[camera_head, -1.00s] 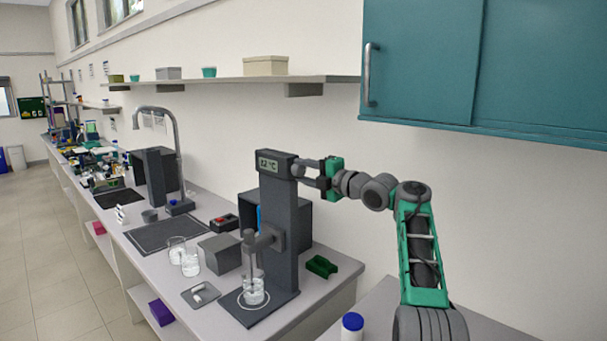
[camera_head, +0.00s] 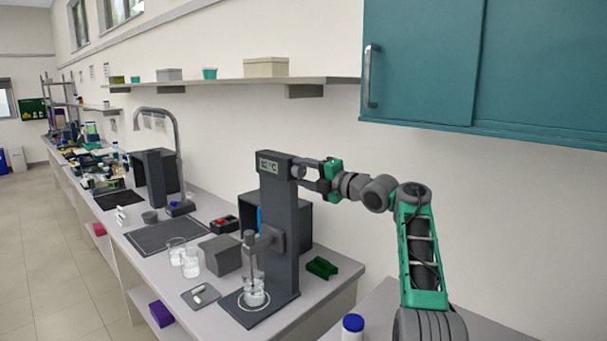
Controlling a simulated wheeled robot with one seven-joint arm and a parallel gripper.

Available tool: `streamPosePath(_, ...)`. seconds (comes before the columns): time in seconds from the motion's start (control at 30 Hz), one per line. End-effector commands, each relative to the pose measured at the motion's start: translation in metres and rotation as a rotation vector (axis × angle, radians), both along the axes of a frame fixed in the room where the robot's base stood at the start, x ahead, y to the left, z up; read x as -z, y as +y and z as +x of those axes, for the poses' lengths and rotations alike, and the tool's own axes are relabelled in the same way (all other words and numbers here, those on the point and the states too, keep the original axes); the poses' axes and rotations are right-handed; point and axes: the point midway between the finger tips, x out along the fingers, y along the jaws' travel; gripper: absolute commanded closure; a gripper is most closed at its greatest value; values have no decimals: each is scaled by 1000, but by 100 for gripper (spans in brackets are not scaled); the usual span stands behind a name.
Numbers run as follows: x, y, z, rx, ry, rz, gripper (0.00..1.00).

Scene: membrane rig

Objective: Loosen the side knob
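The dark grey rig column (camera_head: 279,228) stands upright on the bench, with a small display (camera_head: 268,166) near its top. The side knob (camera_head: 298,172) is a small grey round part on the right side of the column's head. My gripper (camera_head: 304,173) reaches in from the right at the knob's height. Its two dark fingers are apart, one above and one below the knob. Whether they touch the knob is too small to tell. A beaker (camera_head: 254,292) with a stirring rod in it stands on the rig's base.
A dark open-fronted box (camera_head: 306,222) stands behind the column. A green holder (camera_head: 321,267) lies to its right. Beakers (camera_head: 190,263) and a grey block (camera_head: 221,254) stand to the left. A shelf (camera_head: 225,81) and teal cabinet (camera_head: 420,60) hang above. A blue-capped bottle (camera_head: 353,324) is in front.

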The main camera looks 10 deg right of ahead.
Motion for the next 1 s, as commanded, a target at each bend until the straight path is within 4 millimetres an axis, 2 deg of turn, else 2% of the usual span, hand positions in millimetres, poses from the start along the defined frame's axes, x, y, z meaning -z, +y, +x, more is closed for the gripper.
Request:
streamPosePath(0.37,2,-4,-3,3,-1,1,41)
streamPosePath(0.5,7,-17,-22,4,-4,-1,41)
streamPosePath(0.7,4,-40,-54,3,-3,1,41)
streamPosePath(0.83,1,-46,-63,2,-2,0,41)
streamPosePath(1.0,-1,-46,-64,0,-1,1,41)
